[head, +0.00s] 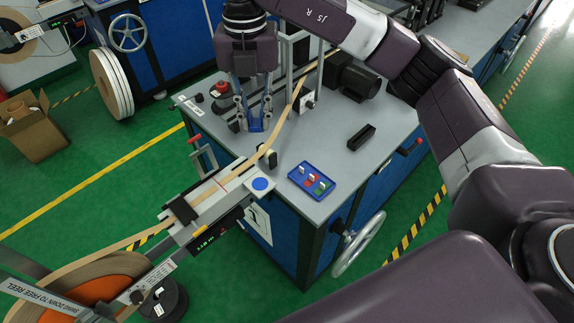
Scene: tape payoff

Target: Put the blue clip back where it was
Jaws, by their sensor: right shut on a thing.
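My right gripper (254,120) points down over the left part of the grey bench top (345,128). It is shut on a small blue piece, which looks like the blue clip (256,125); the fingers partly hide it. I cannot tell whether the clip touches the bench. A blue tray (297,179) lies near the bench's front edge, to the right of and nearer than the gripper. It holds small clips, with red and green (321,187) showing. My left gripper is not in view.
A tan tape (285,125) runs from the orange reel (95,290) past the gripper's right side. A splicing unit with a blue round button (260,184) sits at the front left. A black block (361,137) and a red button (221,87) stand on the bench.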

